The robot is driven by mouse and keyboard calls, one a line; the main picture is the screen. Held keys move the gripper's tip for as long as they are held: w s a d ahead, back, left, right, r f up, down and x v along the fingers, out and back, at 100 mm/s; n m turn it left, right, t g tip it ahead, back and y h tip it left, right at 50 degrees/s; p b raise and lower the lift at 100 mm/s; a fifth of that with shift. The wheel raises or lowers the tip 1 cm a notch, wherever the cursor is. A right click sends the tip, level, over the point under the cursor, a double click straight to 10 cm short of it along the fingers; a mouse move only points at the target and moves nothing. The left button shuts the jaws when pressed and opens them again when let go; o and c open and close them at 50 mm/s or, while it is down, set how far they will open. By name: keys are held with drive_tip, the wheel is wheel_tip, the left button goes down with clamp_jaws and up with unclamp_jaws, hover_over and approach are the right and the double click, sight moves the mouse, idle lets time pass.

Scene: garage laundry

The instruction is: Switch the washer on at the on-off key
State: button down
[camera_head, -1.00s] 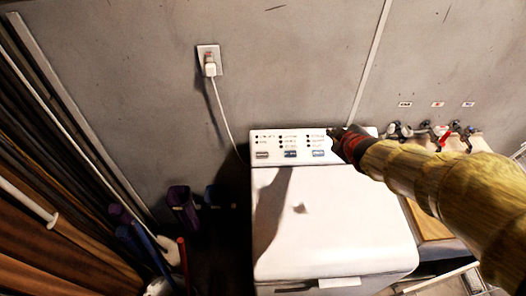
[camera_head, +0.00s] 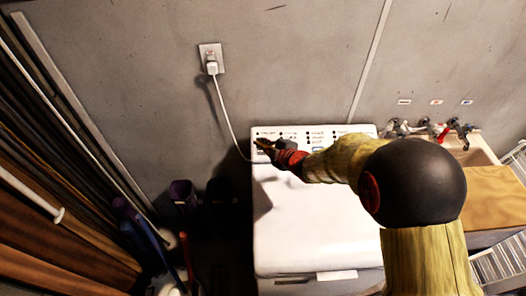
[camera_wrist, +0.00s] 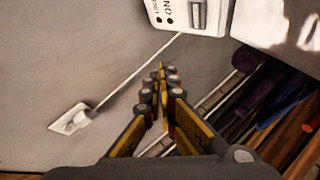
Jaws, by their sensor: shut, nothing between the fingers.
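The white washer (camera_head: 315,225) stands against the grey wall, with its control panel (camera_head: 345,131) along the back edge. My gripper (camera_head: 260,144) is shut and empty, over the left end of the panel in the head view. It hides the keys at the left and middle there; a bluish key (camera_head: 318,149) at the right partly shows. In the wrist view the shut fingertips (camera_wrist: 163,76) point toward the wall, apart from the panel in the picture. A grey key (camera_wrist: 198,14) with dark lettering beside it shows at the top. Contact with the panel cannot be told.
A plug in a wall outlet (camera_head: 211,60) has a white cord (camera_head: 226,118) running down behind the washer, left of my gripper. Taps (camera_head: 440,131) and a sink (camera_head: 478,150) are at the right. Purple bins (camera_head: 183,194) and long poles stand at the left.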

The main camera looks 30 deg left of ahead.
drive_tip(key=b, duration=0.5)
approach(257, 149)
drive_tip(key=shift+w+a+f, duration=0.15)
drive_tip(key=shift+w+a, duration=0.25)
drive_tip(key=shift+a, duration=0.35)
drive_tip(key=shift+w+a+f, duration=0.15)
drive_tip(key=shift+w+a, duration=0.25)
drive_tip(key=shift+a, duration=0.35)
drive_tip(key=shift+w+a+f, duration=0.15)
drive_tip(key=shift+w+a, duration=0.3)
drive_tip(key=shift+a, duration=0.3)
drive_tip(key=shift+f, duration=0.1)
drive_tip(key=shift+w+a+f+b, duration=0.1)
drive_tip(key=shift+w+f+b, duration=0.05)
drive_tip(key=shift+f+b, duration=0.15)
drive_tip(key=shift+w+f+b, duration=0.1)
drive_tip(key=shift+f+b, duration=0.25)
drive_tip(key=shift+b, duration=0.1)
drive_tip(key=shift+f, duration=0.3)
idle(0.4)
drive_tip(key=shift+r, duration=0.2)
drive_tip(key=shift+s+r, duration=0.25)
drive_tip(key=shift+r, duration=0.45)
drive_tip(key=shift+r, duration=0.15)
